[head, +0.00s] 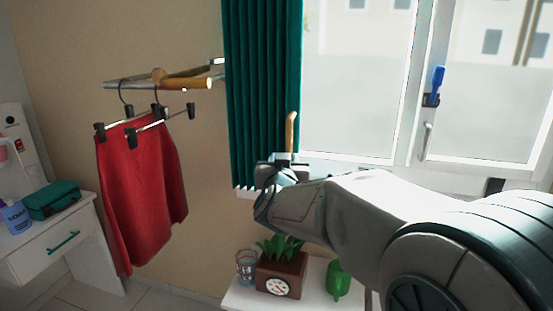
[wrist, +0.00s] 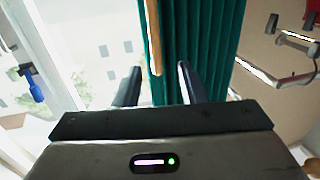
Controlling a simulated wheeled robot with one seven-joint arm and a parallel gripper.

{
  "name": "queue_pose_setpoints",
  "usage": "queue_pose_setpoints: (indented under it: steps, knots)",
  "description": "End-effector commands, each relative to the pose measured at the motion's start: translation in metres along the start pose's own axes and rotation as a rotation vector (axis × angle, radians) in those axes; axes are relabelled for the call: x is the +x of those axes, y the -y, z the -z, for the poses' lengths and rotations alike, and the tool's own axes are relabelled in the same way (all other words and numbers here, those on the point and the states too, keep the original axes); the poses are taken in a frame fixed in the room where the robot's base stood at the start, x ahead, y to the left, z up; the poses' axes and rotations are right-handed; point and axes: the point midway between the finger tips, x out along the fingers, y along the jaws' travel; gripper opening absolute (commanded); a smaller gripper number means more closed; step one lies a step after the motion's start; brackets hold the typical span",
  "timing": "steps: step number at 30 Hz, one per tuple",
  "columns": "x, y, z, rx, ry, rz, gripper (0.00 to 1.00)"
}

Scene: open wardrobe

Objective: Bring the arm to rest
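My arm reaches in from the right of the head view, and my gripper (head: 276,168) is in front of the lower part of the green curtain. In the wrist view my gripper (wrist: 159,67) has its two dark fingers standing apart, with clear space between them. A light wooden stick (head: 291,130) stands upright just beyond my gripper in the head view. In the wrist view the stick (wrist: 154,38) shows between the finger lines, touching neither finger. I cannot tell its depth.
A red skirt (head: 140,185) hangs by clips from a wall rail (head: 165,81) at left. The green curtain (head: 262,90) hangs beside the window (head: 358,80). Below my arm are a potted plant (head: 281,273), a glass (head: 246,265) and a green item (head: 339,280). A white desk (head: 50,240) is far left.

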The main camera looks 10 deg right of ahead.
Motion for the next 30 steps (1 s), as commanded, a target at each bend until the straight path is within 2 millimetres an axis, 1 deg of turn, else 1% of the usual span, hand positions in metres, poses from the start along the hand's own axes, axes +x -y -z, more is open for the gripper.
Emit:
queue_pose_setpoints:
  steps: [4, 7, 11, 14, 17, 18, 20, 21, 24, 27, 30]
  knots:
    - [-0.009, 0.006, -0.008, 0.003, 0.057, 0.063, 0.37]
    - [-0.025, 0.014, -0.024, 0.004, 0.154, 0.149, 0.37]
    - [-0.057, 0.021, -0.053, -0.005, 0.329, 0.26, 0.37]
    - [-0.087, 0.021, -0.078, -0.021, 0.479, 0.321, 0.37]
    - [-0.12, 0.013, -0.104, -0.04, 0.637, 0.356, 0.37]
    - [-0.135, 0.009, -0.114, -0.05, 0.702, 0.363, 0.37]
    - [-0.157, 0.0, -0.129, -0.067, 0.8, 0.365, 0.37]
    - [-0.173, -0.007, -0.138, -0.079, 0.866, 0.361, 0.37]
    - [-0.21, -0.026, -0.158, -0.107, 1.024, 0.334, 0.37]
    - [-0.242, -0.046, -0.172, -0.133, 1.152, 0.292, 0.37]
    - [-0.265, -0.061, -0.18, -0.154, 1.243, 0.253, 0.37]
